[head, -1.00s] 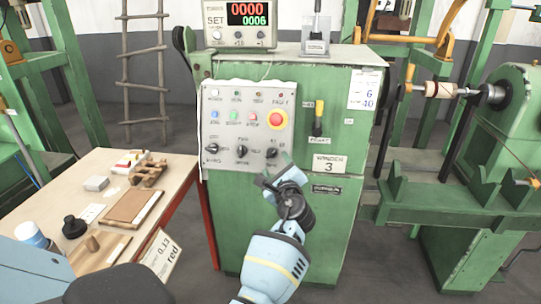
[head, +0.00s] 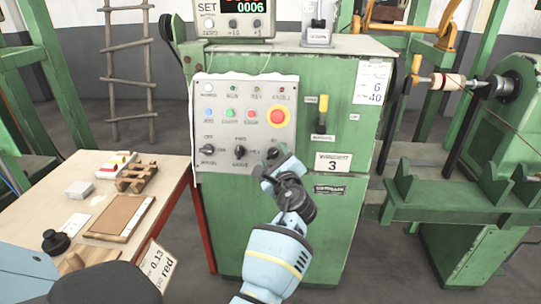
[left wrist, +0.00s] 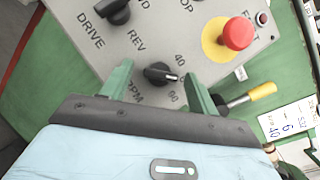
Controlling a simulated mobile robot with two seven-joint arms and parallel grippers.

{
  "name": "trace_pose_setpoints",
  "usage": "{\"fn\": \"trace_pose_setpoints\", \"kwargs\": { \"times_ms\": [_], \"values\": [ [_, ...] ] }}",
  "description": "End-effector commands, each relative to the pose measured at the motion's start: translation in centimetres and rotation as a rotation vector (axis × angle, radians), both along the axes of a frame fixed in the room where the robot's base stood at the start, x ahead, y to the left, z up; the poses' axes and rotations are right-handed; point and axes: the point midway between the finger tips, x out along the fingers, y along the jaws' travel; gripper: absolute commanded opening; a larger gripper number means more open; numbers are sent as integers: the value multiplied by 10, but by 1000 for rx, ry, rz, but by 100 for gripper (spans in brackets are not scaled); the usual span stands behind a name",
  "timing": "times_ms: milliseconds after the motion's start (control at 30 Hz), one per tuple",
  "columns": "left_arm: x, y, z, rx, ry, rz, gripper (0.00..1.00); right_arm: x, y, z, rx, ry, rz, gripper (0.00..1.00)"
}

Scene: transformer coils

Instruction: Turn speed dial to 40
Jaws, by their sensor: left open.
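The speed dial is a black knob on the grey control panel (head: 205,110) of the green cabinet. In the left wrist view the dial (left wrist: 160,73) lies between my open green fingers, beside the labels "RPM" and "40". Its pale mark points to the right, between "40" and a partly blurred label below it. My left gripper (head: 275,162) is at the panel's lower right corner and partly covers the dial in the head view. Contact between fingers and knob cannot be made out. My right gripper is not in view.
A table (head: 35,215) with small items stands left.

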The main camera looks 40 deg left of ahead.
Motion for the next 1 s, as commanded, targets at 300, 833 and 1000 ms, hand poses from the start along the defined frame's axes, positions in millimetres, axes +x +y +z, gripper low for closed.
{"fn": "trace_pose_setpoints", "kwargs": {
  "times_ms": [300,833,1000],
  "values": [
    [0,-2,0,1,0,1,60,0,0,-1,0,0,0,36],
    [0,-2,0,0,0,1,15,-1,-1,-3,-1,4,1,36],
    [1,-2,0,-17,-11,10,15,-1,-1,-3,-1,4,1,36]
  ]
}}
